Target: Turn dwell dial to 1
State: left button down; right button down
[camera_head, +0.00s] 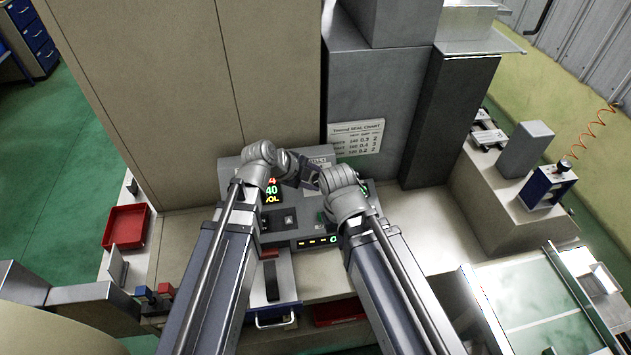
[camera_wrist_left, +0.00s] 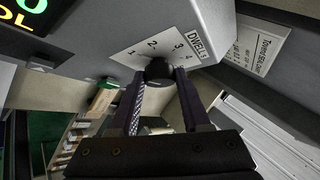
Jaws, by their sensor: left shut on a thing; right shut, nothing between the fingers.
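The dwell dial (camera_wrist_left: 158,70) is a dark round knob below a white plate (camera_wrist_left: 155,45) marked DWELL s with the numbers 1 to 4. My left gripper (camera_wrist_left: 158,82) is shut on the dial, with one finger on each side of it. I cannot read which number the dial points to. In the head view the dial is hidden by my arms, and part of a white plate (camera_head: 320,162) shows on the grey control box (camera_head: 232,162). My right gripper (camera_head: 338,182) is shut and empty close to the right of the left one; its fingertips are mostly hidden by its wrist.
Lit displays (camera_head: 271,189) and a lower display (camera_head: 320,241) sit on the control box. A seal chart (camera_head: 356,138) hangs behind it. A red bin (camera_head: 126,226) stands at the left. The bench at the right (camera_head: 430,230) is clear.

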pick_arm(q)
jog(key=shift+s+f+n+t+b, duration=0.15)
jog(key=shift+n+t+b, duration=0.15)
jog(key=shift+n, duration=0.1)
dwell(0.3)
jog(key=shift+c, duration=1.8)
grip_release()
jog(key=p+v, duration=0.5)
jog(key=v, duration=0.2)
jog(key=shift+a+r, duration=0.2)
jog(key=shift+a, duration=0.05)
